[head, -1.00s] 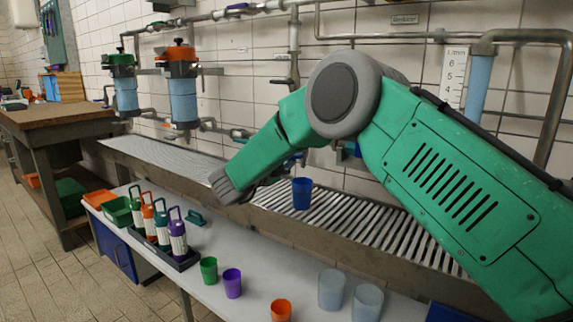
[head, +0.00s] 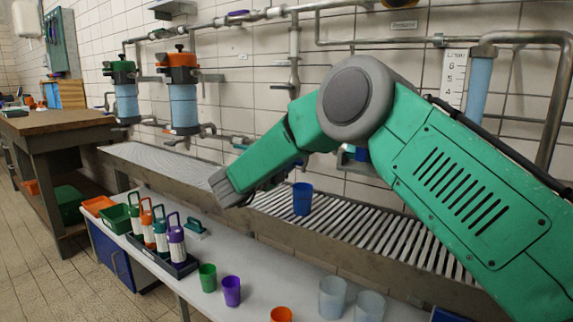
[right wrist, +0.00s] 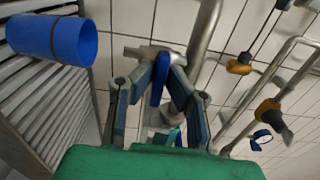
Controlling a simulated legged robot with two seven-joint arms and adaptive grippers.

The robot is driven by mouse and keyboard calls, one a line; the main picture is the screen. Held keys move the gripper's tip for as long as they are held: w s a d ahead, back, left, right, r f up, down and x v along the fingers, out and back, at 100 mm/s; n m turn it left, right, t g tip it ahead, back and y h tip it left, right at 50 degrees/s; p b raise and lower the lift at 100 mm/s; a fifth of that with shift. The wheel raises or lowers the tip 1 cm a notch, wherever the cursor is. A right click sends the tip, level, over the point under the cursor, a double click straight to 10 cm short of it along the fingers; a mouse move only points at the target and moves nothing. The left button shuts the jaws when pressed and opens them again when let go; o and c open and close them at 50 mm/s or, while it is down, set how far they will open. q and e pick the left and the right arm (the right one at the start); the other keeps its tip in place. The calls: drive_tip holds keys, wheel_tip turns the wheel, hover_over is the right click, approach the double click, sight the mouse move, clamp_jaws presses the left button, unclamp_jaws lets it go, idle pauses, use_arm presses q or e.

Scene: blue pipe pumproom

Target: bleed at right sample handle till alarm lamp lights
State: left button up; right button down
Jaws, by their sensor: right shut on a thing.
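In the right wrist view my right gripper (right wrist: 165,75) is closed around a blue lever handle (right wrist: 158,80) on a metal pipe fitting by the tiled wall. A blue cup (head: 302,198) stands upright on the slatted drain channel in the head view. It also shows in the right wrist view (right wrist: 60,38), left of the gripper and apart from it. My right arm hides the gripped handle in the head view. I cannot make out an alarm lamp. My left gripper is not in view.
A white bench (head: 255,272) in front holds a green cup (head: 208,278), a purple cup (head: 231,291), an orange cup (head: 281,314), pale cups (head: 333,297) and a tray of several bottles. Filters (head: 184,105) and pipes line the wall. Other valve handles (right wrist: 268,112) show right of the gripper.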

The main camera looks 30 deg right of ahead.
drive_tip(key=c, duration=1.6)
unclamp_jaws()
drive_tip(key=shift+d, duration=0.4)
drive_tip(key=shift+f, duration=0.1)
drive_tip(key=shift+a, duration=0.25)
drive_tip(key=v, duration=1.1)
drive_tip(key=shift+s+a, duration=0.1)
drive_tip(key=shift+a, duration=0.2)
drive_tip(key=shift+f, duration=0.1)
